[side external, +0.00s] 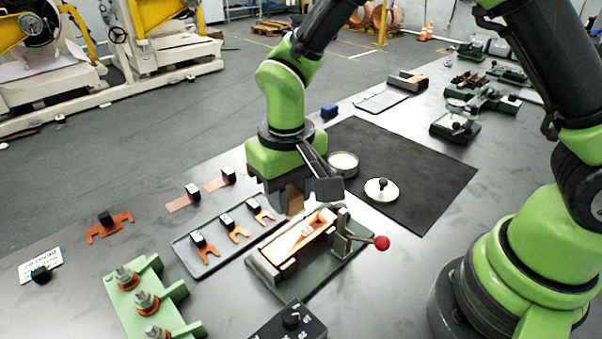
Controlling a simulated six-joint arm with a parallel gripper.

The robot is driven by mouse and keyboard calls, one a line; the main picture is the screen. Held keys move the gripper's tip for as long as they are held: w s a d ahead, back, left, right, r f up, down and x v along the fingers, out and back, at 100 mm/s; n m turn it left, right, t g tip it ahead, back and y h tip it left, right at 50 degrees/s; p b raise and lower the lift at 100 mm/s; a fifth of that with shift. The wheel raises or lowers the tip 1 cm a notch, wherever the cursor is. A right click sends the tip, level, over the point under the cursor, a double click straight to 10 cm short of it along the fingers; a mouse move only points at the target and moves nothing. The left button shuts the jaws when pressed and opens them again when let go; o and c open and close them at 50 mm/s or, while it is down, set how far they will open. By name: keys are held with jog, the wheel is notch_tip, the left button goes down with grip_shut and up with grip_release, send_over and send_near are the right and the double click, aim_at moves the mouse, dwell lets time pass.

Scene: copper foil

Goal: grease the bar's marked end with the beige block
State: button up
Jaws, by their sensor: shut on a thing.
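The copper bar (288,246) lies in a dark green clamping fixture (332,266) with a red-knobbed lever, in the lower middle of the side external view. A pale patch shows on it near its middle; I cannot tell which end is marked. My gripper (294,199) points down just above and behind the bar's far end, shut on the beige block (295,204). Only a small tan part of the block shows below the jaws. I cannot tell whether the block touches the bar. An open round tin (343,161) with pale contents stands right behind my gripper.
A round metal lid (381,191) with a black knob lies on the black mat (431,178). A grey tray (206,265) of copper forked pieces lies left of the fixture. A green stand (119,310) with several posts and a black control box (291,322) are in front.

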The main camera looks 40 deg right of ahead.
aim_at(261, 261)
jog(key=shift+f, duration=3)
jog(key=shift+a+f, duration=0.4)
jog(key=shift+f, duration=0.2)
jog(key=shift+a+r, duration=0.15)
jog(key=shift+a, duration=1.2)
jog(key=shift+a+r, duration=0.1)
jog(key=shift+a, duration=1.2)
jog(key=d, duration=0.6)
jog(key=shift+d+r, duration=0.2)
jog(key=shift+r, duration=0.15)
jog(key=shift+a+r, duration=0.1)
jog(key=shift+r, duration=3.35)
jog(key=shift+f, duration=0.1)
